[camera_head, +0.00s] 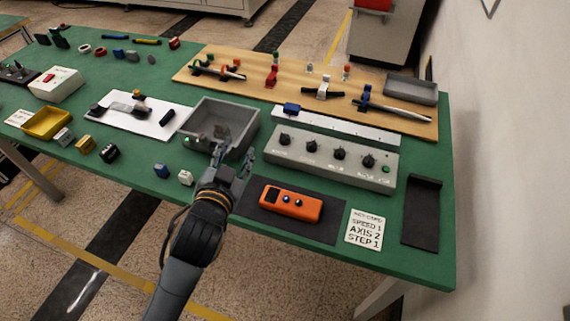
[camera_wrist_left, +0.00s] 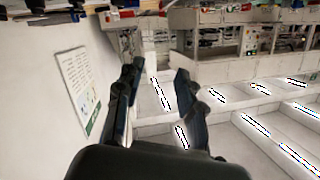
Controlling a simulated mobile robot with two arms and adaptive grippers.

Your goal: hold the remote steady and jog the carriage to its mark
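The orange remote (camera_head: 291,203) lies flat on a dark mat (camera_head: 330,231) near the front of the green table. It has a dark screen and two small buttons. A small blue block (camera_head: 291,108), which looks like the carriage, sits near the left end of a pale rail (camera_head: 345,127). I cannot make out its mark. My left gripper (camera_head: 232,158) is in front of the grey bin, left of and apart from the remote. In the left wrist view its two fingers (camera_wrist_left: 157,72) are spread with nothing between them. My right gripper is not in view.
A grey control box (camera_head: 330,160) with several black knobs stands behind the remote. A card (camera_head: 365,230) reads speed 1, axis 2, step 1. A black tray (camera_head: 422,215) lies at the right, a grey bin (camera_head: 248,140) behind my gripper. Small blocks (camera_head: 161,170) stand left.

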